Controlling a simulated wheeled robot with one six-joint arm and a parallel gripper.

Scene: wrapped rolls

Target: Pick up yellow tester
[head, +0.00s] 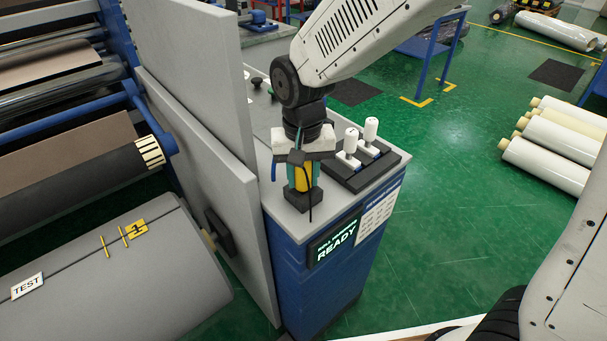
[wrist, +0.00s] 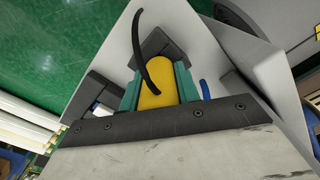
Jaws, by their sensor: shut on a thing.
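The yellow tester (head: 304,178) stands upright in a dark base on the grey top of the blue cabinet (head: 300,222), in the head view. My gripper (head: 303,168) points down over it and is shut on its yellow body. In the wrist view the yellow tester (wrist: 157,83) lies between the green-lined fingers of my gripper (wrist: 160,90), with a black cord or strap curving over it. Its lower part is near the dark base. I cannot tell whether it is clear of the base.
A black tray (head: 365,178) with white-topped tools stands right of my gripper. A grey upright panel (head: 215,130) is close on the left. A READY screen (head: 336,243) is on the cabinet front. A grey roll marked TEST (head: 110,275) lies at lower left.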

